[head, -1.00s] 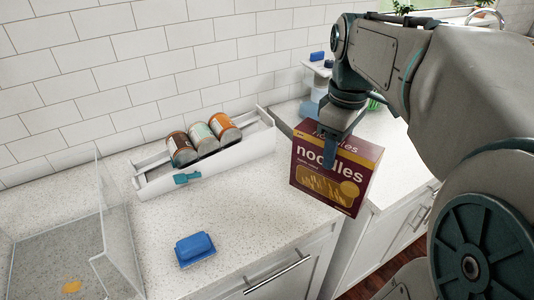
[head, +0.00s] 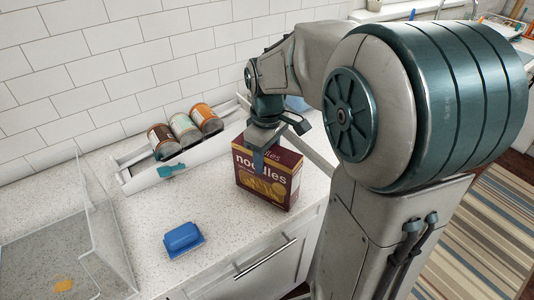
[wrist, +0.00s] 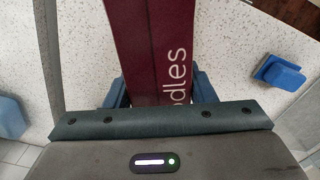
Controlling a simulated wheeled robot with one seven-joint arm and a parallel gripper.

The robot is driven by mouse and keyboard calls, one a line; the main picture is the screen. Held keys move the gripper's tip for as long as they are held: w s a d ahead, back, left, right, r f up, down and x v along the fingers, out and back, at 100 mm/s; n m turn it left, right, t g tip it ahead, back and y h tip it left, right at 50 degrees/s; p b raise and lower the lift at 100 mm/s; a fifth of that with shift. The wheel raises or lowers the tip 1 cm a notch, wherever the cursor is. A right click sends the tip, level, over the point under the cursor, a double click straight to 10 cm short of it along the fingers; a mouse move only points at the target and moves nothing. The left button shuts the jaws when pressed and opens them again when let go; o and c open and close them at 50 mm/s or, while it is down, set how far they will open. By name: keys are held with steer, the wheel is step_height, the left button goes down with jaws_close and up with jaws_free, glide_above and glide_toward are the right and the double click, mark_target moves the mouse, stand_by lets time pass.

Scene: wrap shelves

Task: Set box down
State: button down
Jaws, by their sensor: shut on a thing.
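A dark red noodles box (head: 268,178) stands upright over the counter's right part in the head view, near the front edge. My gripper (head: 262,152) is shut on its top from above. In the wrist view the box (wrist: 150,45) runs between the two blue fingers (wrist: 158,92). Its base looks at or close to the counter top (head: 205,215); I cannot tell whether it touches.
A white rack (head: 190,160) with three cans (head: 184,128) stands behind, left of the box. A blue butter dish (head: 183,239) sits left of the box. A clear bin (head: 100,225) is at far left. Bare counter lies between the dish and box.

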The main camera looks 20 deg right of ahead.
steer(key=shift+f, duration=0.2)
steer(key=c, duration=0.6)
jaws_free()
steer(key=shift+r, duration=0.1)
step_height(320, 180, up, 12)
steer(key=shift+r, duration=0.15)
